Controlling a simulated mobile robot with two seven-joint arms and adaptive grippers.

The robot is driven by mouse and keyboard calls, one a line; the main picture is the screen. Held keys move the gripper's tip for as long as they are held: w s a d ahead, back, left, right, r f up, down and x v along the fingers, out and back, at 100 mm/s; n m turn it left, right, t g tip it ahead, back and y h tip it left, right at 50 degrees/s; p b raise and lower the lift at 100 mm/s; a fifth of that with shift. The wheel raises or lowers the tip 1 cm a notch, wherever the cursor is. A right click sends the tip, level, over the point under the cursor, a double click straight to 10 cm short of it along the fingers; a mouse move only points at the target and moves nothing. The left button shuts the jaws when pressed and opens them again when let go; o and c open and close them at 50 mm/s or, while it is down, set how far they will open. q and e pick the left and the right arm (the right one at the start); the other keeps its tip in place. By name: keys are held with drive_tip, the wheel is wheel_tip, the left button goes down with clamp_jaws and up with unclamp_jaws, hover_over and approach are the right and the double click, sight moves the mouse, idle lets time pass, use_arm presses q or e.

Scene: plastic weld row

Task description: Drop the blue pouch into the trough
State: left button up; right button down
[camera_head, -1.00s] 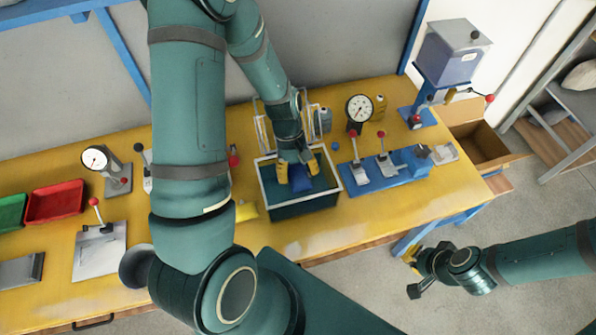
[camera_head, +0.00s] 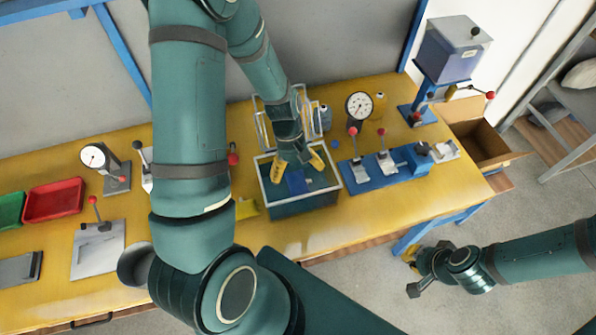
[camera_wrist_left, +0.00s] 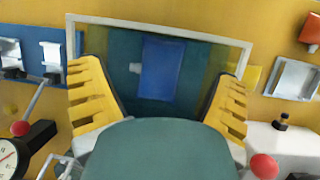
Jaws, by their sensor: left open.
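The blue pouch (camera_head: 296,181) lies inside the trough, below my left gripper. It also shows in the left wrist view (camera_wrist_left: 161,69), between and beyond the fingers and apart from them. The trough (camera_head: 303,207) is a dark teal bin with a pale rim, standing on the yellow bench. Its rim shows in the left wrist view (camera_wrist_left: 160,28). My left gripper (camera_head: 298,168) is over the trough with its yellow fingers spread and empty. My right gripper (camera_head: 412,272) hangs over the floor off the bench's front; its fingers are too small to read.
A wire rack (camera_head: 270,128) stands right behind the trough. A blue fixture with red-knobbed levers (camera_head: 372,177) is close on the right, with a dial gauge (camera_head: 359,107) behind. A yellow pouch (camera_head: 246,209) lies left of the trough. A red tray (camera_head: 54,201) sits far left.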

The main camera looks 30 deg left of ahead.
use_arm(q)
drive_tip(key=shift+a, duration=0.1)
drive_tip(key=shift+w+r, duration=0.1)
drive_tip(key=shift+r, duration=0.05)
drive_tip(key=p+v, duration=0.1)
drive_tip(key=v, duration=1.1)
drive_tip(key=shift+r+p, duration=0.4)
drive_tip(key=shift+r, duration=0.05)
